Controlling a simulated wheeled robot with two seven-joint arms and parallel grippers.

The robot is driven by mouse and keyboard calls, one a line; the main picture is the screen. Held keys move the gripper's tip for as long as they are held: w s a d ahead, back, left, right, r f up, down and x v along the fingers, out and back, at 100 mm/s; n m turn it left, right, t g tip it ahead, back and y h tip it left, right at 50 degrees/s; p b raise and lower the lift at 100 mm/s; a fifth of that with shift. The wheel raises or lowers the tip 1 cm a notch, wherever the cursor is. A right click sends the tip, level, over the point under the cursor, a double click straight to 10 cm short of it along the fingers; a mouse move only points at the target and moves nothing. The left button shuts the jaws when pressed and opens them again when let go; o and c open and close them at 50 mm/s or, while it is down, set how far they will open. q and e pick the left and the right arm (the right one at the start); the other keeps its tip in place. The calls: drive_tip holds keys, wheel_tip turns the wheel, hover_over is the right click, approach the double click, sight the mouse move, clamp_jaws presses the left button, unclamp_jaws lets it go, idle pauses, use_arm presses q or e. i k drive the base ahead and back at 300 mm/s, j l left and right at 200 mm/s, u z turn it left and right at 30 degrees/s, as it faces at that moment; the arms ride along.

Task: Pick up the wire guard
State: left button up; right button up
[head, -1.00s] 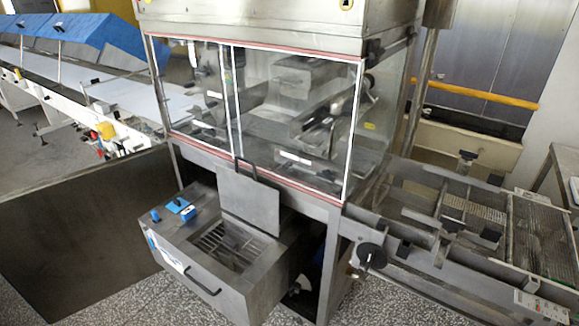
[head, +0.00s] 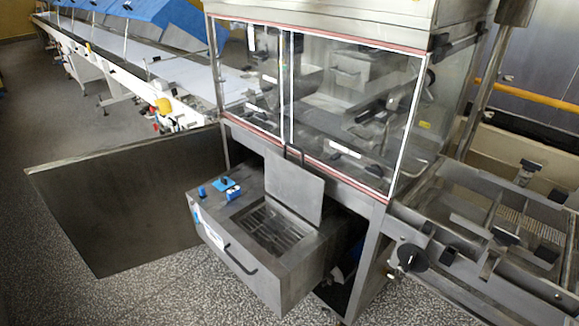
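A slotted wire guard (head: 268,230) lies in the opening on top of the pulled-out steel tank (head: 285,265) at the lower middle. The tank's hinged lid (head: 294,190) stands raised behind the opening, with a dark handle at its top edge. The lid's lower part hides some of the guard's far side. Neither of my grippers shows in the head view.
A blue object (head: 230,189) sits on the tank's top left. A large steel door panel (head: 120,200) stands open at left. The glazed enrober cabinet (head: 340,110) rises behind, with a conveyor frame (head: 500,230) at right. The speckled floor (head: 190,290) in front is clear.

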sight(273, 227)
drive_tip(key=i+j+z, duration=0.55)
drive_tip(key=j, duration=0.4)
drive_tip(key=i, duration=0.1)
